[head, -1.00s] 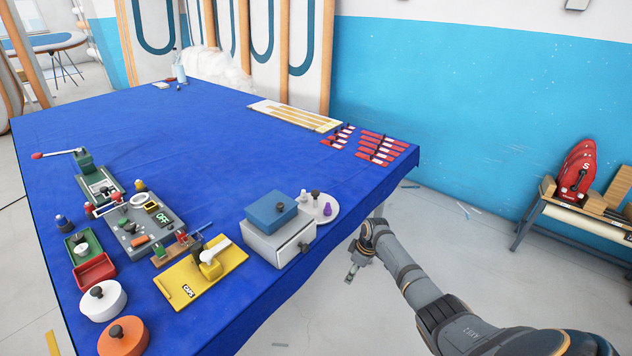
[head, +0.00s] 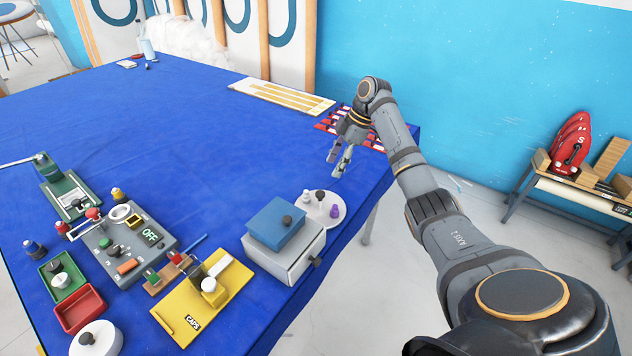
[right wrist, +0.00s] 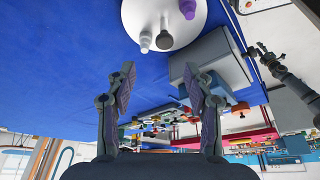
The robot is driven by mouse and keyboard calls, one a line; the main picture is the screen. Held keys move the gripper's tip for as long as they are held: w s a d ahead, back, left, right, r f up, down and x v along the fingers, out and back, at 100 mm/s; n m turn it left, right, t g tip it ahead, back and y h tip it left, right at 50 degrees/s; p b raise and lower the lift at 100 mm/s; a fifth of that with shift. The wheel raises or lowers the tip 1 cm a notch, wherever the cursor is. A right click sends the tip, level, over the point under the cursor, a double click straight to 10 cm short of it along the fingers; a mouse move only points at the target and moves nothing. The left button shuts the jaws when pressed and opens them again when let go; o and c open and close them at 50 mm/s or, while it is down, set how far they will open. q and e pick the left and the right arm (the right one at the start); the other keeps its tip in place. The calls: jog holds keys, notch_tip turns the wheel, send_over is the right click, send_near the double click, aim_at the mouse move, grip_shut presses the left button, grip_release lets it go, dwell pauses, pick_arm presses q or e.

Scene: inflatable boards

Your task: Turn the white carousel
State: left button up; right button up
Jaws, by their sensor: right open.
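The white carousel (head: 322,219) is a round disc near the right edge of the blue table, beside the grey box. It carries a small white bottle (head: 305,196), a dark knob (head: 319,195) and a purple bottle (head: 335,211). My right gripper (head: 337,166) is open and empty, above the table just behind the carousel and apart from it. In the right wrist view the carousel (right wrist: 148,14) is at the top, beyond the open fingers (right wrist: 161,78). A dark arm, seemingly my left, shows at the right there; its gripper (right wrist: 262,50) is too small to read.
The grey drawer box (head: 290,262) with a blue lidded box (head: 276,222) stands next to the carousel. A yellow board (head: 185,312) and grey panel (head: 120,235) lie further left. Red pieces (head: 330,124) lie behind my right gripper. The middle of the table is clear.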

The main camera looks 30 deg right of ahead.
aim_at(321, 193)
jog(key=x, duration=0.2)
jog(key=p+x, duration=0.1)
jog(key=x, duration=0.1)
jog(key=p+x, duration=0.1)
jog(key=x, duration=0.2)
jog(key=shift+s+a, duration=0.25)
jog(key=shift+s, duration=0.05)
jog(key=shift+p+x, duration=0.45)
jog(key=shift+x, duration=0.7)
jog(key=shift+f, duration=0.3)
jog(key=shift+c, duration=0.9)
jog(key=c, duration=0.7)
grip_shut()
pick_arm(q)
jog(key=s+r, duration=0.2)
jog(key=s, duration=0.1)
jog(key=shift+s+a+r, duration=0.15)
jog(key=shift+s+r, duration=0.1)
jog(key=shift+r, duration=0.15)
